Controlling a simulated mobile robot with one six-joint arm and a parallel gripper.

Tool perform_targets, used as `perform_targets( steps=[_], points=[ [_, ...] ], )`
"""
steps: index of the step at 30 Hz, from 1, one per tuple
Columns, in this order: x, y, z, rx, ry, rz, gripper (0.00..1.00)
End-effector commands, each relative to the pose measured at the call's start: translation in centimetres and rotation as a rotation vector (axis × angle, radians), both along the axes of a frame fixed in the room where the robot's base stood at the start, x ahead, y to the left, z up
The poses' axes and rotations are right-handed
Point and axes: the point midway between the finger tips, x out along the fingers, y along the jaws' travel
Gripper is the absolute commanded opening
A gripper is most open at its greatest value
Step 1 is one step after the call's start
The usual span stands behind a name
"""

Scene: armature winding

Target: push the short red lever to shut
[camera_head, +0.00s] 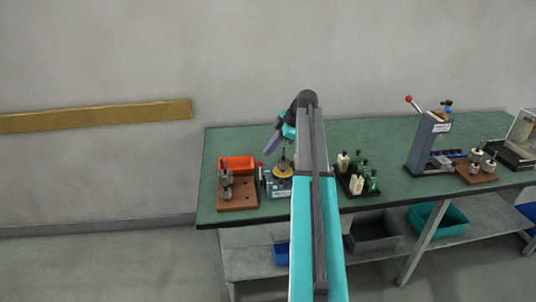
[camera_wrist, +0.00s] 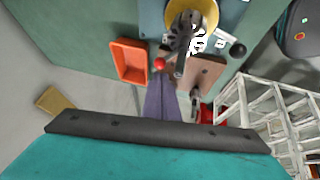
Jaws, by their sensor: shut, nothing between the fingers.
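The short lever with a red knob (camera_head: 260,164) stands at the left side of a blue-grey winding fixture (camera_head: 279,190). In the wrist view the red knob (camera_wrist: 159,64) shows just beyond the tips of my gripper (camera_wrist: 160,82); I cannot tell whether they touch. My gripper's purple fingers (camera_head: 271,144) are together and empty, and in the head view they appear above the lever. The fixture has a yellow disc (camera_wrist: 205,12) with an armature (camera_wrist: 184,40) upright on it. My arm hides the bench right of the fixture in the head view.
An orange bin (camera_head: 237,163) and a brown board (camera_head: 238,201) with armatures sit left of the fixture. A black tray (camera_head: 345,186) of bottles stands to the right. A tall grey press (camera_head: 420,150) with another red-knobbed lever stands farther right. The bench's back left is clear.

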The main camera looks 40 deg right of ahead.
Motion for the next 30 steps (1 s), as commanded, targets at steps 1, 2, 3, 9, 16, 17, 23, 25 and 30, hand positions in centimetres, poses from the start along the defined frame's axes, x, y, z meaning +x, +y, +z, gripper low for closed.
perform_targets(
  steps=[1,2,3,9,16,17,23,25,30],
  points=[
    [0.2,-0.5,0.4,0.0,0.0,0.001,0.0],
    [0.3,-0.6,0.5,0.0,0.0,0.001,0.0],
    [0.4,-0.9,0.8,0.0,0.0,0.001,0.0],
    [0.7,-2.5,2.6,0.0,0.0,0.001,0.0],
    [1.1,-4.2,4.5,0.0,0.0,0.0,0.0],
    [1.1,-4.4,4.7,0.0,0.0,0.0,0.0],
    [1.3,-5.2,5.7,0.0,0.001,0.0,0.0],
    [1.3,-5.4,5.9,0.0,0.001,0.0,0.0],
    [1.3,-5.4,6.1,0.0,0.001,0.0,0.0]
  ],
)
